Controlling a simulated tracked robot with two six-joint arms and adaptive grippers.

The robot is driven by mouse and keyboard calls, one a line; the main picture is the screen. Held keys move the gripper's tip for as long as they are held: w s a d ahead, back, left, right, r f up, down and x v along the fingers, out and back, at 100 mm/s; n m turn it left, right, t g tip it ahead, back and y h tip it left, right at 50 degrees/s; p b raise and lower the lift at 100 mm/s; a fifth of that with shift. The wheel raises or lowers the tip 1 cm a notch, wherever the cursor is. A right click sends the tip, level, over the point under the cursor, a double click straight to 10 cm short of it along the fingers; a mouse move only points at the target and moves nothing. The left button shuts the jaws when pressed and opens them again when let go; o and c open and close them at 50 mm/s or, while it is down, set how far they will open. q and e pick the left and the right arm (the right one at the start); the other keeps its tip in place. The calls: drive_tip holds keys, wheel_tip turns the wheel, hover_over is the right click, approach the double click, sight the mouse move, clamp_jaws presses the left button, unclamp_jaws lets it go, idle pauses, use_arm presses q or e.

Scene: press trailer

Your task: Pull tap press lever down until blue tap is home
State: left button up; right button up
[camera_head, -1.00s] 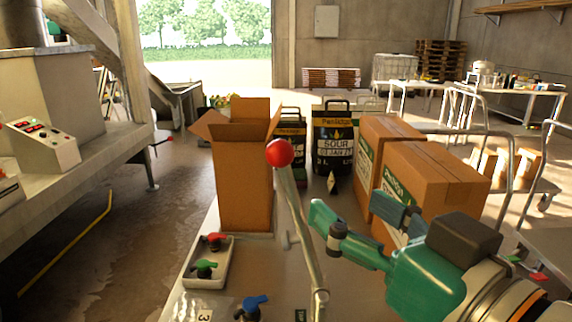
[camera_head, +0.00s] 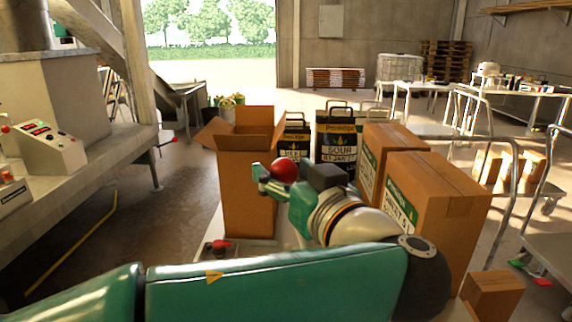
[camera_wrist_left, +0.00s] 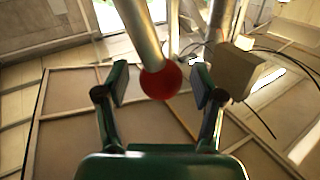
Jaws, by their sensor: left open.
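The lever's red ball knob (camera_head: 284,170) shows in front of the open carton. My left gripper (camera_head: 270,182) is at the knob, its green fingers just left of and below it. In the left wrist view the knob (camera_wrist_left: 160,81) sits between the two open, spread fingers, with a gap on each side. The steel lever rod (camera_wrist_left: 140,30) runs from the knob to the top of that view. In the head view my arm and gripper hide the rod, the press and the blue tap. My right gripper is not in view.
An open carton (camera_head: 248,190) stands behind the knob. A red-handled tap (camera_head: 221,246) shows at the bench's left side. Closed cartons (camera_head: 435,205) stand right of my wrist, with black bags (camera_head: 336,143) behind. A control box (camera_head: 42,146) is at far left.

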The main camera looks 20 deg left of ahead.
use_arm(q)
drive_tip(key=shift+w+a, duration=0.25)
drive_tip(key=shift+c, duration=0.4)
clamp_jaws()
